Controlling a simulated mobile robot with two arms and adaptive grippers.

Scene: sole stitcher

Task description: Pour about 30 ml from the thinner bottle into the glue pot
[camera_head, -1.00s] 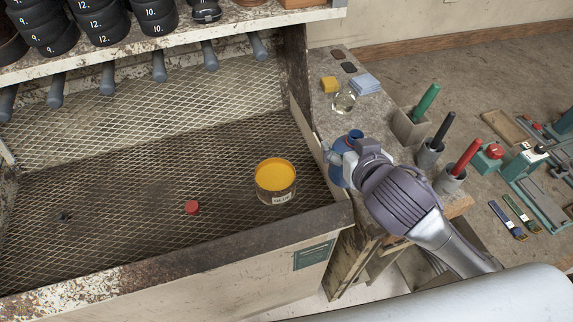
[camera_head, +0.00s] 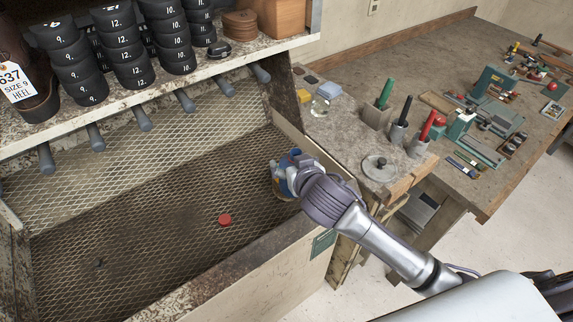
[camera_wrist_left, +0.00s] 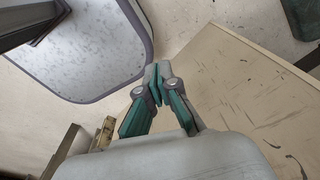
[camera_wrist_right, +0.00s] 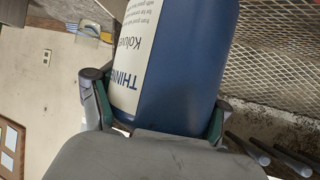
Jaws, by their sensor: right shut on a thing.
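My right gripper (camera_head: 291,178) is shut on the blue thinner bottle (camera_head: 290,159), above the right part of the mesh-floored bench. In the right wrist view the bottle (camera_wrist_right: 180,65) fills the middle between the two fingers, its cream label reading THINNER upside down. The glue pot is almost wholly hidden behind the bottle and my right gripper; I cannot make out its opening. The bottle's mouth and its exact tilt are hidden too. My left gripper (camera_wrist_left: 158,78) shows only in its wrist view, fingertips together, empty, beside a beige panel.
A red cap (camera_head: 225,220) and a small dark bit (camera_head: 99,262) lie on the mesh floor (camera_head: 150,235). Black numbered forms (camera_head: 128,55) stand on the shelf above. The mesh's left half is mostly clear.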

